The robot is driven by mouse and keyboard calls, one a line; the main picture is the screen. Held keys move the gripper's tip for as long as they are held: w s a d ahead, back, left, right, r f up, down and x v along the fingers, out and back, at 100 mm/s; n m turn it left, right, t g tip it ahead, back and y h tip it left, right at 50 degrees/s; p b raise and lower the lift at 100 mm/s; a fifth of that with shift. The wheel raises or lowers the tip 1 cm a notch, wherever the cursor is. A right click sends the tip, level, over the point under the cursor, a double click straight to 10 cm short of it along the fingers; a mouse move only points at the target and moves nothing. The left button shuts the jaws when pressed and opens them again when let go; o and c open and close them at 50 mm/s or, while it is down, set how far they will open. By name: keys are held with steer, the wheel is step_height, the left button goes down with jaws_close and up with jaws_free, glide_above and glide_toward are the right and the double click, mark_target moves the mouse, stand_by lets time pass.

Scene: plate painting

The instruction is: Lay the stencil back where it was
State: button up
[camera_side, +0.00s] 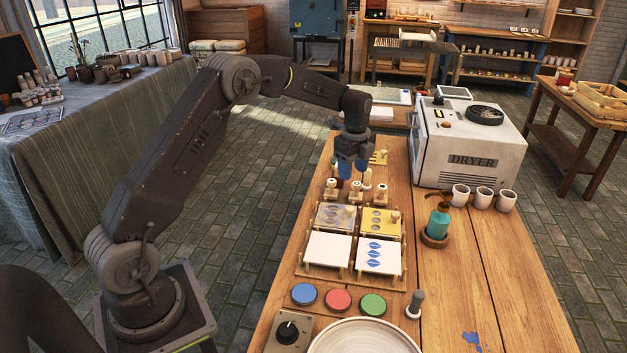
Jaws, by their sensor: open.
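My gripper (352,172) points down over the back of the wooden bench, its blue fingers apart, with nothing seen between them. A yellow stencil (379,158) shows partly behind it, at the back of the bench. A yellow plate with cut-outs (375,230) lies at the back right of a wooden rack, and a tan and grey one with oval shapes (336,211) at the back left. Which of these is the task's stencil, I cannot tell. In front are a plain white tile (327,250) and a white tile with blue leaf shapes (393,257).
Several knobbed tools (330,188) stand close below my gripper. Blue (304,294), red (338,300) and green (373,304) pads lie in front of the rack. A teal piece (438,224), white cups (483,199) and the dryer (470,140) stand right. The right front bench is mostly clear.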

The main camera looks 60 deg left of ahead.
steer(key=s+d+r+n+t, duration=0.1)
steer(key=s+d+r+n, duration=0.35)
steer(key=s+r, duration=0.3)
steer(key=s+d+r+n+t, duration=0.2)
steer(key=s+d+r+n, duration=0.25)
steer(key=s+r, duration=0.35)
steer(key=s+d+n+t, duration=0.1)
steer(key=s+d+n, duration=0.2)
steer(key=s, duration=0.6)
steer(key=s+d+n+t, duration=0.1)
steer(key=s+d+n, duration=0.2)
steer(key=s, duration=0.5)
steer(key=shift+s+f+n+t, duration=0.15)
steer(key=shift+s+n+t, duration=0.2)
steer(key=shift+n, duration=0.45)
